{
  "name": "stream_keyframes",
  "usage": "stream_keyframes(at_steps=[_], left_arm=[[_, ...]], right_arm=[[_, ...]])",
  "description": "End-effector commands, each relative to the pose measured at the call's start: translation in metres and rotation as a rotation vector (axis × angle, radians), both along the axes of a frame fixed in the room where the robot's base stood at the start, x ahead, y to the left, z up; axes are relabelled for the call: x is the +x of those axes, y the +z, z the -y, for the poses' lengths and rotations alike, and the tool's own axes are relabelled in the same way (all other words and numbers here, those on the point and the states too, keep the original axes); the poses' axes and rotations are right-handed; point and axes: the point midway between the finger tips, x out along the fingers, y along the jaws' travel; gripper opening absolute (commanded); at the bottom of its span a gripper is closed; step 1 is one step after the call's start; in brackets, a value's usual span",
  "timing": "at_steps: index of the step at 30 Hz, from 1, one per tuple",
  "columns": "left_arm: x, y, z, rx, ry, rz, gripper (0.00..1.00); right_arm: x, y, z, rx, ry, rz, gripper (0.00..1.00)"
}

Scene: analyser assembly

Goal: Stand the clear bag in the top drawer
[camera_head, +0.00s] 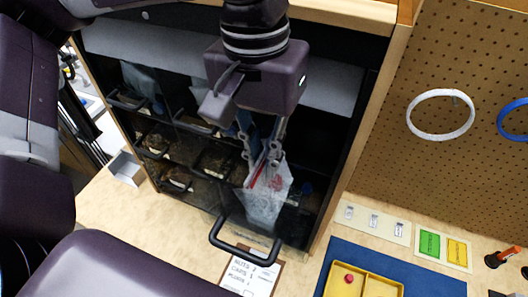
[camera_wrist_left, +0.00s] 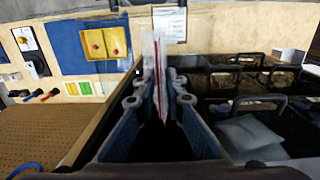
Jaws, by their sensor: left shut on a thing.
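My left gripper (camera_head: 262,148) is shut on a clear bag (camera_head: 268,200) with a red stripe along its upper part. The bag hangs upright below the fingers, in front of the black drawer cabinet (camera_head: 335,190). A dark drawer handle (camera_head: 245,256) sticks out just below and in front of the bag. I cannot tell whether the bag's lower end is inside that drawer. In the left wrist view the bag (camera_wrist_left: 158,55) stands edge-on between the two blue fingers (camera_wrist_left: 158,100). My right gripper is not in view.
Other drawers with handles (camera_head: 128,102) lie to the left; another clear bag (camera_wrist_left: 245,135) lies in one in the left wrist view. A paper list (camera_head: 250,275), a blue mat (camera_head: 335,262) with a yellow tray (camera_head: 393,291) and a pegboard (camera_head: 450,70) are nearby.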

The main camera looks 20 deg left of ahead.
Motion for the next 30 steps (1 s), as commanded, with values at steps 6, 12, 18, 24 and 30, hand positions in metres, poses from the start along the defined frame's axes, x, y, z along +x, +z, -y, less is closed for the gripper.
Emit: stream_keyframes(at_steps=[6, 12, 18, 24, 30], left_arm=[[0.0, -0.003, 0.0, -0.001, 0.0, 0.001, 0.0], [0.0, -0.004, 0.0, -0.001, 0.0, 0.001, 0.19], [0.0, -0.004, 0.0, -0.001, 0.0, 0.001, 0.28], [0.0, -0.002, 0.0, -0.001, 0.0, 0.002, 0.28], [0.001, 0.024, -0.001, -0.002, 0.001, 0.006, 0.28]], right_arm=[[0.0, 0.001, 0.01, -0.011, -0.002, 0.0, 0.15], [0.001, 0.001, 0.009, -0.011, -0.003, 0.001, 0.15], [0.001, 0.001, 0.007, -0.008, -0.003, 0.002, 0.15], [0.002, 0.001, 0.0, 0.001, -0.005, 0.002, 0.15], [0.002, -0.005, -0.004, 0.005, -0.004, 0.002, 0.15]])
